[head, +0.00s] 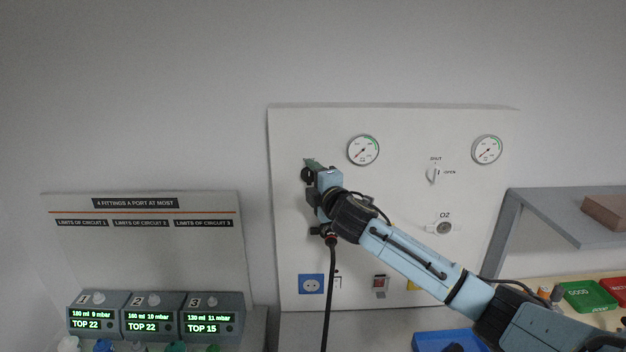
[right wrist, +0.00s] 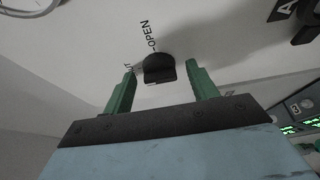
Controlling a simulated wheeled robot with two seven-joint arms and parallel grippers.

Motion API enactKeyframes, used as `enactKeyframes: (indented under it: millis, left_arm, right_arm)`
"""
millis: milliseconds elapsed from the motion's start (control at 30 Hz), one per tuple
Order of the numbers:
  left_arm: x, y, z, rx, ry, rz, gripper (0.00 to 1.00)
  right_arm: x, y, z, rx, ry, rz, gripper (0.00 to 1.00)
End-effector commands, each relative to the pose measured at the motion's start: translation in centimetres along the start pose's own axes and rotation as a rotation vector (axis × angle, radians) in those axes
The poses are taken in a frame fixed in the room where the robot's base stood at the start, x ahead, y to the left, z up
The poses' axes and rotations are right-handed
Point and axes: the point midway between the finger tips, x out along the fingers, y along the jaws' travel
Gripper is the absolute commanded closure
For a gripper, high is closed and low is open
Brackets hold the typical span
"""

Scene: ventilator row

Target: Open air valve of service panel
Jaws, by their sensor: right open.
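The air valve is a dark knob (right wrist: 160,68) on the pale service panel (head: 400,270). In the right wrist view it sits between the two green fingers of my right gripper (right wrist: 160,75), with space on both sides. The OPEN mark lies above the knob, and a partly hidden label lies at its left. The knob's grip looks crosswise to the OPEN mark. In the head view my right gripper (head: 312,165) is at the panel's upper left and hides most of the valve. It is open and holds nothing. My left gripper is not in view.
A second valve (head: 433,175) with SHUT and OPEN labels is right of my arm. Two gauges, a left gauge (head: 363,150) and a right gauge (head: 487,149), sit above. Numbered units (head: 155,325) stand at lower left. A grey shelf (head: 560,215) is at right.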

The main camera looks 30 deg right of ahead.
Motion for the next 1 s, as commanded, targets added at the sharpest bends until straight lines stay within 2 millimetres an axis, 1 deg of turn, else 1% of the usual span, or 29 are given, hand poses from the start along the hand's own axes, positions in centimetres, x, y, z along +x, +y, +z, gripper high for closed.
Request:
enactKeyframes:
  millis: [167, 500, 767, 867, 1000]
  left_arm:
    - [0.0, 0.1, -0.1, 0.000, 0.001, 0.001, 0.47]
    - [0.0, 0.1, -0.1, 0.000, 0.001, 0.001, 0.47]
    - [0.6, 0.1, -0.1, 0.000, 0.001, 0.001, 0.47]
    - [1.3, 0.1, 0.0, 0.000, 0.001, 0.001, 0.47]
    - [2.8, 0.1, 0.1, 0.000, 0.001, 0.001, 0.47]
  right_arm:
    - [0.0, 0.0, 0.0, 0.000, 0.000, 0.000, 0.42]
    - [0.0, 0.0, 0.0, 0.000, 0.000, 0.000, 0.86]
    - [0.0, -0.2, 0.0, 0.026, -0.001, 0.011, 0.86]
    - [0.0, -0.3, 0.0, 0.060, 0.000, 0.025, 0.86]
    - [0.0, -0.6, 0.0, 0.140, -0.001, 0.058, 0.86]
